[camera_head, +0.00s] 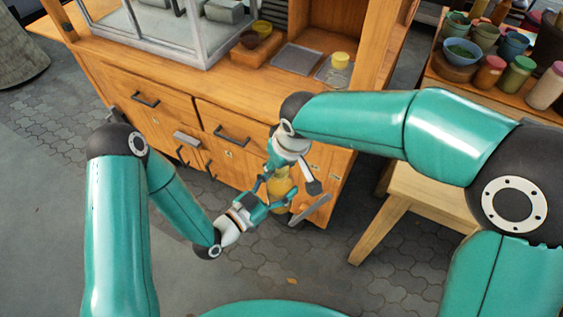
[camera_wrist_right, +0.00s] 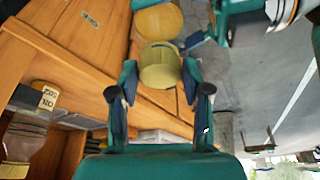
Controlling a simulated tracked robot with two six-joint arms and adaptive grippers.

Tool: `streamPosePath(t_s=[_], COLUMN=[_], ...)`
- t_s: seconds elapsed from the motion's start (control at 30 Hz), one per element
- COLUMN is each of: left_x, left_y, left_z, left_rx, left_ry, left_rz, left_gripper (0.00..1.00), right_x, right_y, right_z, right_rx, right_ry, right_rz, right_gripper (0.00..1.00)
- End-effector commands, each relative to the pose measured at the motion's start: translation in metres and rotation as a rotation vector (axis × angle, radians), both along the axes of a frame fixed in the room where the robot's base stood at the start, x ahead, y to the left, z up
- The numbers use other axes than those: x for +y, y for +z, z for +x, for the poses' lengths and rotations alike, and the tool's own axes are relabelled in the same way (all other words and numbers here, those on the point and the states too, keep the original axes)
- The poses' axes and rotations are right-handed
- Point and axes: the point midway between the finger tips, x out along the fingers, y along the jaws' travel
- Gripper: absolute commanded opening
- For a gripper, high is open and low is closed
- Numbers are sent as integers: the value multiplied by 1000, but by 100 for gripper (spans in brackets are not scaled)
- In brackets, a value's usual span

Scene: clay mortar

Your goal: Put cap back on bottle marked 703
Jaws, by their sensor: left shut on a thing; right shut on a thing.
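A yellow bottle (camera_head: 281,190) is held in the air in front of the cabinet by my left gripper (camera_head: 277,192), which is shut on it. In the right wrist view, my right gripper (camera_wrist_right: 160,72) is shut on a pale yellow cap (camera_wrist_right: 160,66), a short cylinder between its two fingers. The orange-yellow bottle (camera_wrist_right: 158,20) shows just beyond the cap in that view. Cap and bottle look close and roughly in line; I cannot tell whether they touch. In the head view, my right gripper hides the cap and part of the bottle. No number is readable on the held bottle.
The cabinet's drawer handles are close behind the grippers. A wooden stool (camera_head: 405,190) stands right. Paved floor (camera_head: 60,150) is clear at left.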

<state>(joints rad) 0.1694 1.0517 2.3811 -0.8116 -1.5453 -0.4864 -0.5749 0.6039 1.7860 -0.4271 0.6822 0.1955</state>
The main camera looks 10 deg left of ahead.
Motion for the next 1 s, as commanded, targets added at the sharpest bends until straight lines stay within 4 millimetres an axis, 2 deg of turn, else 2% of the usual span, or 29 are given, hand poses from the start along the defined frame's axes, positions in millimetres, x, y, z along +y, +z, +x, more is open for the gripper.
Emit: streamPosePath(t_s=[0.37, 0.73, 0.83, 1.0], left_x=[0, 0, 0, 0], left_y=[0, 0, 0, 0], left_z=[0, 0, 0, 0], left_rx=[-1, -1, -1, -1], left_ry=[1, 0, -1, -1], left_rz=[0, 0, 0, 0], left_gripper=[0, 0, 0, 0], right_x=[5, 8, 8, 8], right_y=[-1, -1, -1, 0], right_z=[-1, 2, 3, 2], right_rx=[-3, -7, -8, -9], right_ry=[-635, -1470, -1608, -1667], right_rz=[-1, 3, 4, 5], right_gripper=[36, 36, 36, 36])
